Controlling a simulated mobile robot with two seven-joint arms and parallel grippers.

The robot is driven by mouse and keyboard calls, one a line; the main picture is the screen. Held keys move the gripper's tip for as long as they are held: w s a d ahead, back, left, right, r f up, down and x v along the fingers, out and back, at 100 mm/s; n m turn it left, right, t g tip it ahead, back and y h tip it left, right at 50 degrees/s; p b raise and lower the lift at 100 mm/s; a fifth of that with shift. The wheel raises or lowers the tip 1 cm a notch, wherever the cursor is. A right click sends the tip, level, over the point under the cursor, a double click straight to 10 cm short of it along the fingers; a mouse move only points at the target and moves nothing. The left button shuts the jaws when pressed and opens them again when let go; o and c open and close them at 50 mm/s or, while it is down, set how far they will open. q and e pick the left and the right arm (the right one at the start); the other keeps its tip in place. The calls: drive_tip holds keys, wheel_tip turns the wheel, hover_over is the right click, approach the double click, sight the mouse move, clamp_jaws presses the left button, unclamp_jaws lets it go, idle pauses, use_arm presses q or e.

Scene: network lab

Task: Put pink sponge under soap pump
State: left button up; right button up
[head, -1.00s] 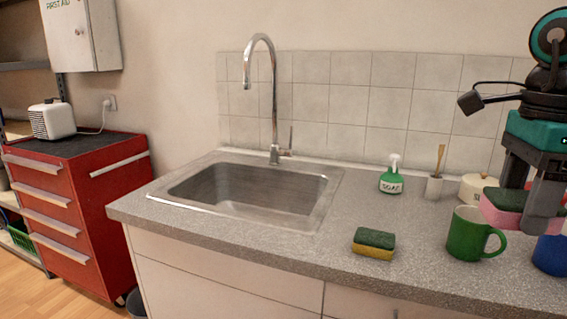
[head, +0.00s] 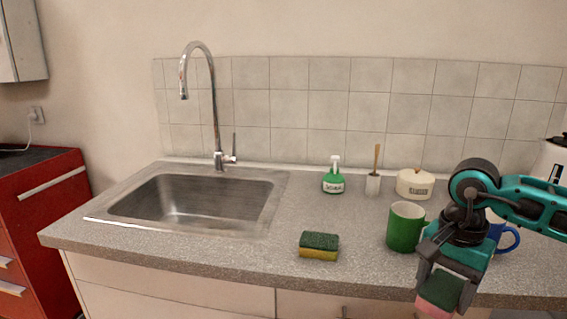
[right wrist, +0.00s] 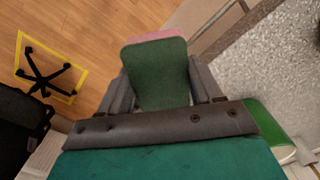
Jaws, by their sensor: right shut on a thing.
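My right gripper (head: 442,287) is shut on the pink sponge (head: 434,308), which has a dark green scouring side. The sponge (right wrist: 158,75) also shows between the fingers in the right wrist view. The gripper holds it at the counter's front edge, in front of the green mug. The soap pump (head: 333,178) is a green bottle with a white top and a label. It stands upright on the counter near the tiled wall, right of the sink. Nothing shows under it. My left gripper is not in view.
A yellow and green sponge (head: 319,247) lies on the counter in front of the soap pump. A green mug (head: 404,228), a blue mug (head: 509,238), a brush holder (head: 373,184) and a lidded white pot (head: 414,184) stand to the right. The sink (head: 190,199) is left.

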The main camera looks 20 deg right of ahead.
drive_tip(key=w+a+n, duration=0.3)
drive_tip(key=a+n, duration=0.3)
drive_tip(key=a, duration=0.4)
drive_tip(key=w+a+f+n+p, duration=0.1)
drive_tip(key=w+a+n, duration=0.2)
drive_tip(key=a+n, duration=0.4)
drive_tip(key=a, duration=0.2)
drive_tip(key=shift+w+a+f, duration=0.2)
drive_tip(key=shift+a+f, duration=0.1)
drive_tip(key=shift+a, duration=0.05)
